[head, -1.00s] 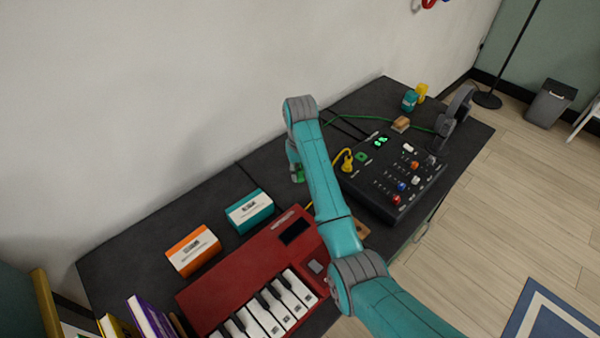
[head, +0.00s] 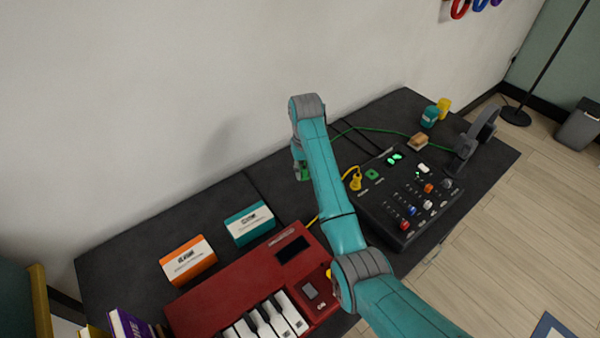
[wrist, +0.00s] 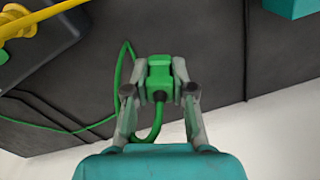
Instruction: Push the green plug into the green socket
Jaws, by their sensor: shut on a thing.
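My gripper (wrist: 160,80) is shut on the green plug (wrist: 159,71), which sits between its two fingertips in the wrist view. A green cable runs from the plug, loops below it and trails off to the left. In the head view a bit of the green plug (head: 304,172) shows below the end of my arm, left of the mixer. The green socket (head: 372,174) is on the top of the black mixer (head: 402,232), near its far left corner. The socket looks empty, and the plug is apart from it.
A yellow plug (head: 355,182) with a cable stands on the mixer beside the green socket. A red keyboard (head: 238,286), a teal box (head: 249,222) and an orange box (head: 188,261) lie to the left. Headphones (head: 476,136) and a wooden block (head: 418,141) are beyond the mixer.

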